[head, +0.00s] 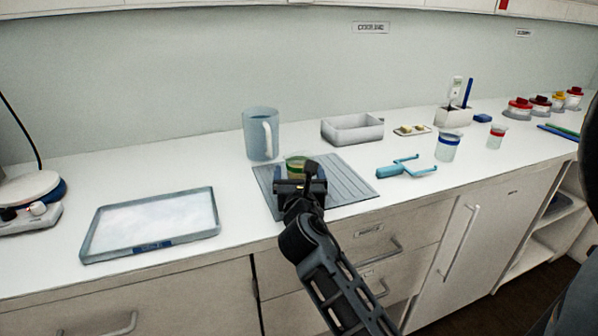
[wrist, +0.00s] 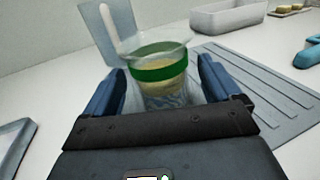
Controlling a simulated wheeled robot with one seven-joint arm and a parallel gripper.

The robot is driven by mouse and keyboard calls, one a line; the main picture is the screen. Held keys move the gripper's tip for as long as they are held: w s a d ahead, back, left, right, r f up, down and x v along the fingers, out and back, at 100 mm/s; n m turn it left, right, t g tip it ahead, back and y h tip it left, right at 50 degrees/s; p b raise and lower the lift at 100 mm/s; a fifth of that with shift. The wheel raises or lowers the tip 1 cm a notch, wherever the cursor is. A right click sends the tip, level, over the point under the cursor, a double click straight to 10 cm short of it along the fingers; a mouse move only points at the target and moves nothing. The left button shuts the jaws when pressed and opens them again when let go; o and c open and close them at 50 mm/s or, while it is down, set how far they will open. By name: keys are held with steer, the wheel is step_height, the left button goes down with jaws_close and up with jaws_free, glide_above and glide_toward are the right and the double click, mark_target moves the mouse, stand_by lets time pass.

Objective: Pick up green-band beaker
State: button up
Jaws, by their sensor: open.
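The green-band beaker (head: 297,164) stands on the grey ribbed mat (head: 355,186) on the counter. It is clear, with a green band and yellowish contents. In the head view my gripper (head: 304,178) hides its lower part. In the wrist view the beaker (wrist: 160,75) stands upright between the two blue fingers of my gripper (wrist: 160,88). The fingers are open, one on each side, and a gap shows beside the beaker.
A grey-blue jug (head: 258,135) stands just behind the mat. A white tray (head: 352,129) is behind right. A shallow tray (head: 150,222) lies left.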

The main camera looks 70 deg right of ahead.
steer(key=shift+x, duration=2)
steer(key=shift+c, duration=0.2)
steer(key=c, duration=1.1)
